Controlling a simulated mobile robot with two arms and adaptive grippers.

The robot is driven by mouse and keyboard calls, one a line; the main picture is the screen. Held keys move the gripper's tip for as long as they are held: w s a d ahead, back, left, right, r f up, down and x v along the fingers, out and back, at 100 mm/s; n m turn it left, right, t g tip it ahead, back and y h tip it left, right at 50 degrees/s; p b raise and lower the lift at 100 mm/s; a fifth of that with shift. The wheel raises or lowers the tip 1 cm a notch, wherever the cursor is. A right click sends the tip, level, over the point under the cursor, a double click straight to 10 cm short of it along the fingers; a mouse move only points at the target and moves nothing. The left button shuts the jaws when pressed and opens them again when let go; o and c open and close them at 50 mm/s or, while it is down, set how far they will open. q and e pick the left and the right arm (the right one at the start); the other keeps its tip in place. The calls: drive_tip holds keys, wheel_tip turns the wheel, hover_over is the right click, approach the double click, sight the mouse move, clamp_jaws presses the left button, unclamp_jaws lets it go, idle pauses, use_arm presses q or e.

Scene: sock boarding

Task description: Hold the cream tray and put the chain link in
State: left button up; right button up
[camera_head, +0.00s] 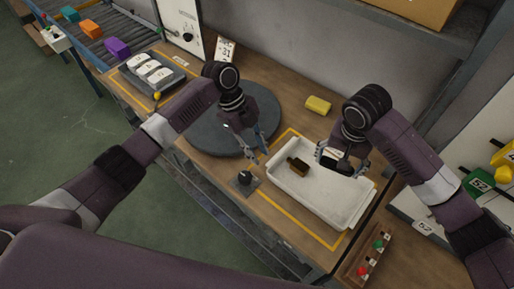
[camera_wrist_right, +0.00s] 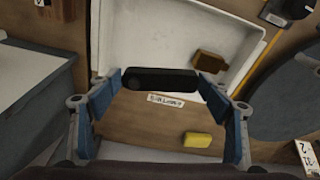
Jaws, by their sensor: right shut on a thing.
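The cream tray (camera_head: 293,190) lies on the bench, and part of it shows at the top of the right wrist view (camera_wrist_right: 140,35). A small brown piece (camera_head: 299,168) lies in it, towards its left end; it also shows in the wrist view (camera_wrist_right: 210,66). My right gripper (camera_head: 340,158) is at the tray's back edge. Its fingers bracket a dark elongated piece (camera_wrist_right: 165,80) with a rounded end, seen against the tray's rim. I cannot tell for sure whether this is the chain link. My left gripper (camera_head: 256,150) is beside the tray's left end, fingers apart, holding nothing visible.
A grey round turntable (camera_head: 220,137) stands left of the tray. A yellow block (camera_head: 318,104) lies on the bench behind it. A black knob (camera_head: 245,178) sits in front of the left gripper. A button panel (camera_head: 368,256) is at the right front.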

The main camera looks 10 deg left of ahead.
sight(270, 176)
use_arm(q)
drive_tip(key=x, duration=1.1)
drive_tip(key=shift+d+f, duration=0.1)
drive_tip(key=shift+f, duration=0.1)
drive_tip(key=shift+c, duration=0.3)
clamp_jaws()
